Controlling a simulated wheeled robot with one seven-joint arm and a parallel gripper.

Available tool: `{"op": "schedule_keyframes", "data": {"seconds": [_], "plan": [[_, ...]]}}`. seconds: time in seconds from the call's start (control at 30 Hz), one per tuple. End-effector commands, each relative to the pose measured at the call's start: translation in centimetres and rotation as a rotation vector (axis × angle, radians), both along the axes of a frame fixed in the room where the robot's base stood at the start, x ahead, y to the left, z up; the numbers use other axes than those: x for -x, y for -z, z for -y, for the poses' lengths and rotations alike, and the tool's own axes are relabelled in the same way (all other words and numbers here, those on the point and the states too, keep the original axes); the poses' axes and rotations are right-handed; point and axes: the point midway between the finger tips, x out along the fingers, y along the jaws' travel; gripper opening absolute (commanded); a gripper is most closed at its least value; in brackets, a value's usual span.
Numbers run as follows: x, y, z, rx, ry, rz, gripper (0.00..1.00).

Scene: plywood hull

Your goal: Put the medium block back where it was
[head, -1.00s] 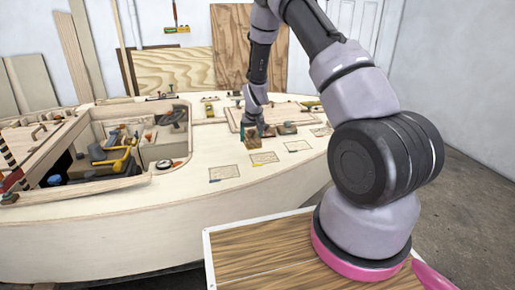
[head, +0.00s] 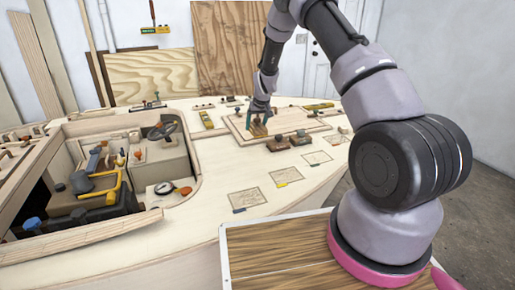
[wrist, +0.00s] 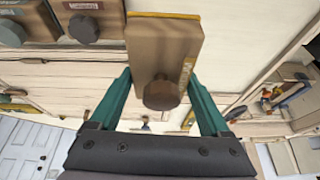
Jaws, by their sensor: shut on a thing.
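My gripper (head: 260,108) is shut on a wooden block with a yellow edge and a dark round knob (wrist: 165,55). The teal fingers stand on either side of the block in the wrist view. In the head view this block (head: 258,130) is at the raised panel, left of two other knobbed blocks. I cannot tell whether it touches the panel. Those are a left block (head: 278,144) and a right block (head: 300,138); both also show at the upper left of the wrist view. Flat outlined plates lie on the deck, one with a yellow mark (head: 285,177) and one with a blue mark (head: 247,200).
The raised panel (head: 235,125) lies on the pale deck (head: 210,215). Further plates (head: 317,158) run toward the right. An open cockpit (head: 195,165) with a wheel, gauge and yellow-handled tools is at left. Deck between plates and cockpit is clear.

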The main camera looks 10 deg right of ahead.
Motion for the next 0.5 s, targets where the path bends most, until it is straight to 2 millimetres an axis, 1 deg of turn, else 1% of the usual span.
{"op": "schedule_keyframes", "data": {"seconds": [0.07, 0.13, 0.33, 0.4, 0.5], "plan": [[-0.2, 0.1, -0.1, -0.001, -0.005, 0.000, 0.00], [-0.2, 0.8, -0.2, -0.001, -0.007, -0.002, 0.00], [-0.1, 4.5, -0.2, -0.002, -0.007, -0.003, 0.00], [-0.2, 5.4, -0.2, -0.002, -0.006, -0.001, 0.00], [-0.2, 6.2, -0.2, -0.002, -0.006, 0.000, 0.00]]}}
